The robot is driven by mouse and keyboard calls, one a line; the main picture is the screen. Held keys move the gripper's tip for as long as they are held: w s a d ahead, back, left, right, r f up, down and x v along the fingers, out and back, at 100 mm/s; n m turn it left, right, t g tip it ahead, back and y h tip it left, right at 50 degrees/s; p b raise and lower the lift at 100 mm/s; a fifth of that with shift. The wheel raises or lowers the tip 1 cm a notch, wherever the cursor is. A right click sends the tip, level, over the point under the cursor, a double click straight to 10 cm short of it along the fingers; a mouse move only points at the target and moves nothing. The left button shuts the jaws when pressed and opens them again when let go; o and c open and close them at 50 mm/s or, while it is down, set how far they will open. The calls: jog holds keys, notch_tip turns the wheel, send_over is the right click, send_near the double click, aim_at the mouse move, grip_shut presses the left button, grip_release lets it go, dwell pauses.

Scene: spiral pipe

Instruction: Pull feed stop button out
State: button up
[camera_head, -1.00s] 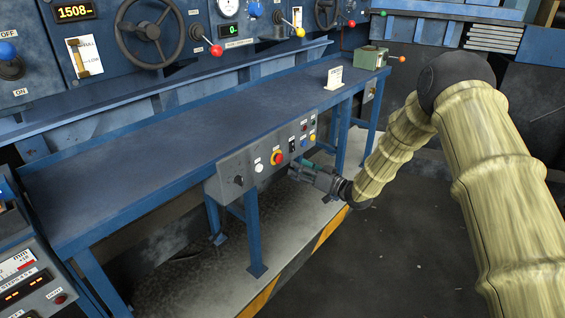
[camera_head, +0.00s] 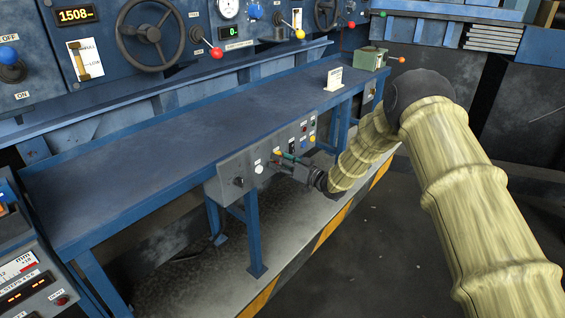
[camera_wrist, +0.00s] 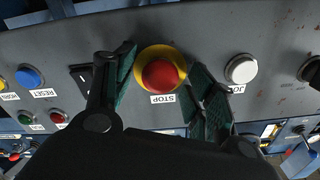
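The feed stop button is a red mushroom button (camera_wrist: 161,76) on a yellow ring, with a STOP label below it in the wrist view. It sits on the grey control panel (camera_head: 222,184) on the front of the blue bench. My gripper (camera_wrist: 163,84) is open, with one green-padded finger on each side of the button. In the head view my gripper (camera_head: 284,161) is at the panel and mostly covers the button; only a bit of yellow and red shows.
A white JOG button (camera_wrist: 241,69) and a black knob (camera_wrist: 311,70) lie right of the stop button in the wrist view. A black switch (camera_wrist: 82,77), a blue RESET button (camera_wrist: 29,77) and a red button (camera_wrist: 58,117) lie left. The blue bench top (camera_head: 190,130) is mostly bare.

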grip_shut()
jog(key=shift+s+d+f, duration=0.1)
jog(key=shift+s+d, duration=0.15)
jog(key=shift+d, duration=0.1)
jog(key=shift+o, duration=0.4)
grip_release()
jog(key=v, duration=1.2)
